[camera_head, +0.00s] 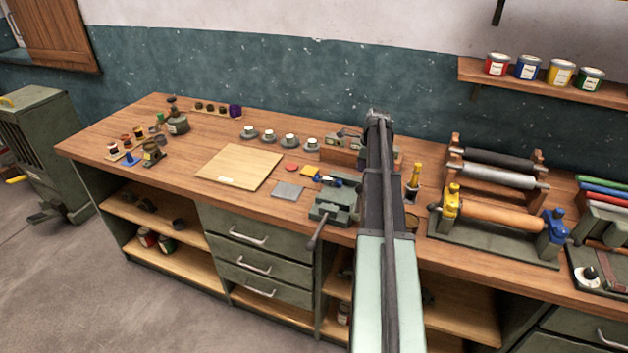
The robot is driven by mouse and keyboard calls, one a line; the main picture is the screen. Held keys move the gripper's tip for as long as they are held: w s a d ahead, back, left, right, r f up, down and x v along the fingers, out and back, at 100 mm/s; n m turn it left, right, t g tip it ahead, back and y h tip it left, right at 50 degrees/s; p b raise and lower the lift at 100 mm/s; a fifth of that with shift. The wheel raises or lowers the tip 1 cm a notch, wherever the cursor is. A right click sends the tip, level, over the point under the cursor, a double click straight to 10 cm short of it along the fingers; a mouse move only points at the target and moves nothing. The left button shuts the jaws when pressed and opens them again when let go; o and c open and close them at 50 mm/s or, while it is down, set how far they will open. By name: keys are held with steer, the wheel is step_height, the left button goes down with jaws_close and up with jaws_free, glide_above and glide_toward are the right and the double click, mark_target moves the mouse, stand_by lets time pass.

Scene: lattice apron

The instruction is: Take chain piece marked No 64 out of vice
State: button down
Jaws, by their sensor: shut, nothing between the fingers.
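A grey-green bench vice (334,206) stands at the front edge of the wooden workbench, with its handle hanging over the edge. My arm passes just right of it and covers part of that area. A small dark and blue piece (326,181) shows at the top of the vice; I cannot tell whether it is in the jaws or behind them. No mark reading No 64 can be read, and I cannot identify the chain piece for sure. My gripper is not visible; only my arm's links show, rising from the bottom of the picture.
A grey plate (287,190), a red disc (291,167), a yellow piece (310,171) and a wooden board (238,168) lie left of the vice. Several cups stand behind them. A roller stand (500,228) and a yellow-topped tool (414,180) stand right of my arm.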

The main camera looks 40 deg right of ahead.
mark_target(328, 179)
steer(key=f, duration=0.1)
steer(key=f+b, duration=0.2)
steer(key=shift+s+d+f, duration=0.2)
steer(key=shift+s+f, duration=0.1)
steer(key=shift+f, duration=0.1)
steer(key=shift+f+b, duration=0.35)
steer(key=shift+b, duration=0.1)
steer(key=shift+r, duration=0.15)
steer(key=shift+w+a, duration=0.15)
steer(key=w+a, duration=0.2)
steer(key=w, duration=0.1)
steer(key=w+a, duration=0.2)
steer(key=w, duration=0.1)
steer(key=w+a, duration=0.2)
steer(key=a, duration=0.1)
steer(key=shift+w, duration=0.4)
steer(key=shift+w+a+f+b, duration=0.2)
steer(key=shift+f+b, duration=0.5)
steer(key=shift+f, duration=0.1)
steer(key=shift+s+a+r, duration=0.1)
steer(key=shift+s+r, duration=0.05)
steer(key=shift+s, duration=0.1)
